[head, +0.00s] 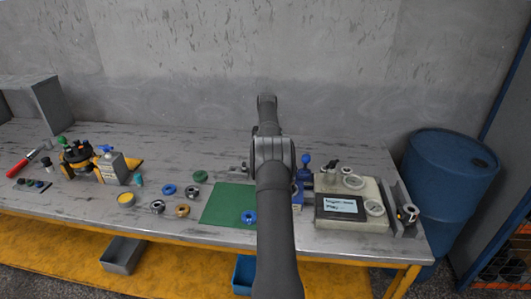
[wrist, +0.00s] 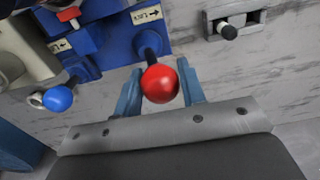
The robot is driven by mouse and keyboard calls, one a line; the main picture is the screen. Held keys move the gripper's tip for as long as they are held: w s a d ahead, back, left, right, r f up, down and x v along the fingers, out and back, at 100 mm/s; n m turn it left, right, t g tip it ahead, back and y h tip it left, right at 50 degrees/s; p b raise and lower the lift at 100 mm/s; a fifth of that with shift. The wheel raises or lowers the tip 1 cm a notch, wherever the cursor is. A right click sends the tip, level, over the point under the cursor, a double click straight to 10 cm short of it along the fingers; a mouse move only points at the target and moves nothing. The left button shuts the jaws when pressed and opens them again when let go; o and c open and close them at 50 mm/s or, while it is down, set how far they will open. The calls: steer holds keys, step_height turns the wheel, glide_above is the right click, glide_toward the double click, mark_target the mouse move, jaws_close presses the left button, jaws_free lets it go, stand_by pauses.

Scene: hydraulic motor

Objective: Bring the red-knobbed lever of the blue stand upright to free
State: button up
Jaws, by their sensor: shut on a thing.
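In the wrist view, the red knob (wrist: 160,84) sits at the end of a short dark lever (wrist: 149,48) on the blue stand (wrist: 112,40). My gripper (wrist: 160,74) has its two blue fingers on either side of the red knob and is shut on it. The lever comes out of the stand toward the camera; its exact tilt is hard to tell. In the head view, my arm hides the gripper and the red knob, and only a small part of the blue stand (head: 298,193) shows to its right.
A blue knob (wrist: 58,98) sticks out beside the stand. A grey slide latch (wrist: 232,27) lies to the right in the wrist view. In the head view, a beige unit (head: 330,217) stands right of the stand, and a green mat (head: 222,205) lies left.

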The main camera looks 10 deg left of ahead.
steer(key=shift+d+r, duration=0.1)
steer(key=shift+d, duration=1.25)
steer(key=o, duration=0.6)
steer(key=shift+o, duration=0.2)
steer(key=shift+r, duration=0.15)
steer(key=shift+r, duration=2.9)
